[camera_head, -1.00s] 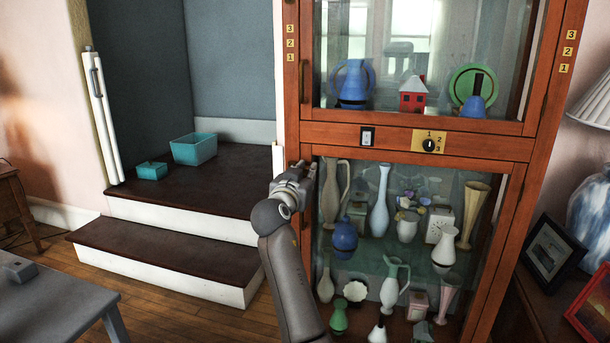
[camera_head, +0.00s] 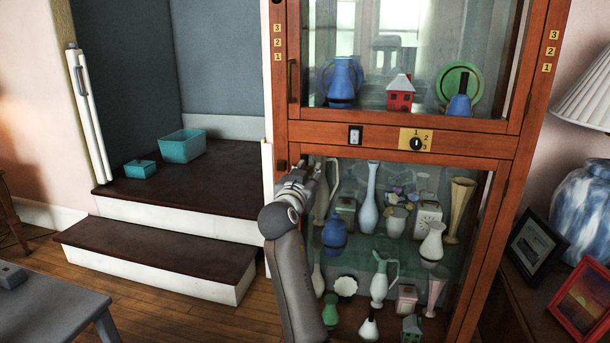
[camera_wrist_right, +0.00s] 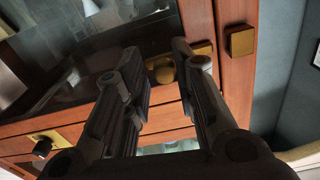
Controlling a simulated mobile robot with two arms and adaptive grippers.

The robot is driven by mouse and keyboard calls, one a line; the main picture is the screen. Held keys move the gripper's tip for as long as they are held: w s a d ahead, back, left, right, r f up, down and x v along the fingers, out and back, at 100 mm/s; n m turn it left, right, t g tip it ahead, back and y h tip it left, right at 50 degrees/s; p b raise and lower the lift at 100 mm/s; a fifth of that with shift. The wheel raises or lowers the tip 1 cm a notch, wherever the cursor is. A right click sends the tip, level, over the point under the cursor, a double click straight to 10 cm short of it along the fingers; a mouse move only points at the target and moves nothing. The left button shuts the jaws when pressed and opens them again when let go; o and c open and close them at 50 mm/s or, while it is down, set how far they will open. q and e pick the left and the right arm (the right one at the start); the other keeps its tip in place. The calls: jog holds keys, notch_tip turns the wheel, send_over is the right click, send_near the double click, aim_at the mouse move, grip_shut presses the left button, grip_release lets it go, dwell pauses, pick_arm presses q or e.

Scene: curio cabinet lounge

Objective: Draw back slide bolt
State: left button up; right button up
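The slide bolt shows in the right wrist view as a brass knob (camera_wrist_right: 164,72) on a brass plate, on the wooden frame of the lower cabinet door. A square brass piece (camera_wrist_right: 240,41) sits beside it on the cabinet post. My right gripper (camera_wrist_right: 160,68) is open, with one finger on each side of the knob in the picture; I cannot tell whether they touch it. In the head view my right gripper (camera_head: 320,168) is at the upper left of the lower door (camera_head: 395,165) and hides the bolt. My left gripper is not in view.
The wooden cabinet holds several vases behind glass. A switch (camera_head: 355,135) and a dial (camera_head: 416,143) sit on its middle rail. Steps with teal boxes (camera_head: 182,147) are at left. A side table with picture frames (camera_head: 580,305) and a lamp stands close at right.

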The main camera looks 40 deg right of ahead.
jog(key=shift+o, duration=1.1)
jog(key=shift+s+d, duration=0.1)
jog(key=shift+s+a, duration=0.2)
jog(key=shift+a, duration=0.25)
jog(key=v, duration=0.6)
jog(key=shift+s+a, duration=0.2)
jog(key=shift+s, duration=0.05)
